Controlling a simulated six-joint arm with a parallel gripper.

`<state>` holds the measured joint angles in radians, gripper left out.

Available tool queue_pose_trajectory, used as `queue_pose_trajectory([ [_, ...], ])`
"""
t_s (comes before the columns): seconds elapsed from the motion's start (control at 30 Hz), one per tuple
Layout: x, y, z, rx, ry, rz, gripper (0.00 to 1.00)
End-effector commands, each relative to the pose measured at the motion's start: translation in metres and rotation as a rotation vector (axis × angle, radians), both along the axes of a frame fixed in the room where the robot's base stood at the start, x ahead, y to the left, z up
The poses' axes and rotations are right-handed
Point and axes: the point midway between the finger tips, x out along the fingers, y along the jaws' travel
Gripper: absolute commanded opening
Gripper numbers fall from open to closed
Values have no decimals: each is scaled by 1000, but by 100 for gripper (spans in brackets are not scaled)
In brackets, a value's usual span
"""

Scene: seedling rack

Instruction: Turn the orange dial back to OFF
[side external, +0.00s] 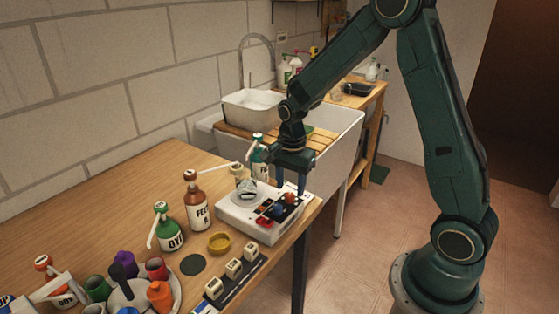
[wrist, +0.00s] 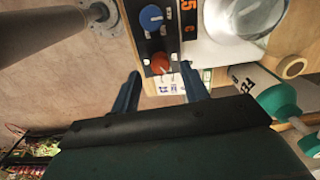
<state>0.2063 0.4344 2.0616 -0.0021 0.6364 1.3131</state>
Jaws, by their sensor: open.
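The orange dial (wrist: 161,63) sits on the black panel at the edge of a white device (side external: 243,218). In the side view the orange dial (side external: 289,197) is just below my gripper (side external: 291,189). My gripper (wrist: 160,73) is open and empty, pointing down, with one finger on either side of the dial in the wrist view. I cannot tell whether the fingers touch it. A blue dial (wrist: 151,17) is on the same panel. The dial's pointer and the OFF mark are too small to read.
A glass vessel (wrist: 240,18) stands on the device. Brown (side external: 197,205) and green (side external: 169,232) bottles, a yellow dish (side external: 219,243) and a strip of white blocks (side external: 233,268) are nearby on the table. A sink (side external: 345,130) is behind.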

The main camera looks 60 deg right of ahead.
Motion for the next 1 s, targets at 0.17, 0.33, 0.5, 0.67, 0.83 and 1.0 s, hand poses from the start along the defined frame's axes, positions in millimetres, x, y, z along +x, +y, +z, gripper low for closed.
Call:
queue_pose_trajectory([
  [0.17,0,0,-18,0,2,0,45],
  [0.33,0,0,-25,0,0,0,45],
  [0.5,1,0,-26,-1,-1,0,45],
  [0.67,0,0,-26,0,-1,0,39],
  [0.83,0,0,-26,0,0,0,6],
  [1.0,0,0,-26,0,0,2,0],
])
